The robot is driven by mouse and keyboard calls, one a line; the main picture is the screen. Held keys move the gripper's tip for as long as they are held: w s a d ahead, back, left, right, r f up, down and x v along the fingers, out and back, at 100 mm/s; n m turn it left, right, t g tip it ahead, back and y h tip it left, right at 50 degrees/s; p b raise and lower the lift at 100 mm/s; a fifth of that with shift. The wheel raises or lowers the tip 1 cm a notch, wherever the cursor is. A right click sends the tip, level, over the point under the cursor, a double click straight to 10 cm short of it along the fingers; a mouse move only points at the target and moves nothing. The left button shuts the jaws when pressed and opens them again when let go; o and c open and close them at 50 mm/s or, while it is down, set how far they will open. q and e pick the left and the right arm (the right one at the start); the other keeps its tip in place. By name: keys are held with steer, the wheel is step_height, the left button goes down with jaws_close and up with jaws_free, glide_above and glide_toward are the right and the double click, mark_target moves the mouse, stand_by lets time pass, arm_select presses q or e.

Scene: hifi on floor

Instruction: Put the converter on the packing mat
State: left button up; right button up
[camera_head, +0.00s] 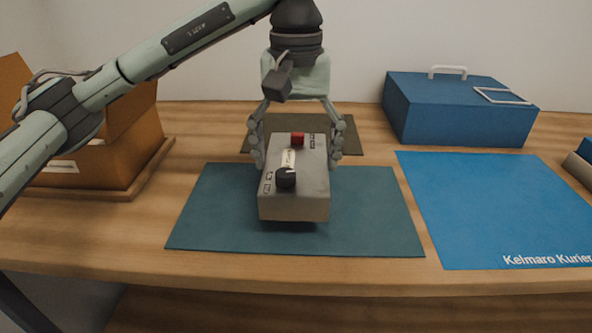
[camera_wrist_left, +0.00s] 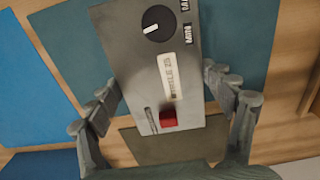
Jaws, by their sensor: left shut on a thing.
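The converter (camera_head: 310,190) is a grey box with a black knob, a red switch and a pale label. It also shows in the left wrist view (camera_wrist_left: 133,68), with the knob at the top and the red switch lower down. My left gripper (camera_head: 296,160) is shut on it, one finger on each long side. It is over the teal mat (camera_head: 220,220), with a dark shadow under its front edge, and looks slightly above the mat. A blue mat (camera_head: 480,205) lettered "Kelmaro Kurier" lies to the right. Which one is the packing mat, I cannot tell. My right gripper is out of view.
An olive mat (camera_head: 347,143) lies behind the teal one. A blue case (camera_head: 455,110) with a white handle stands at the back right. An orange-brown box (camera_head: 130,140) stands on the left. The blue mat is clear. The table's front edge (camera_head: 300,280) is close.

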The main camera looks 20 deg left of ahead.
arm_select(q)
step_height(320, 180, down, 2)
steer(key=shift+f, duration=0.4)
steer(key=shift+f, duration=0.1)
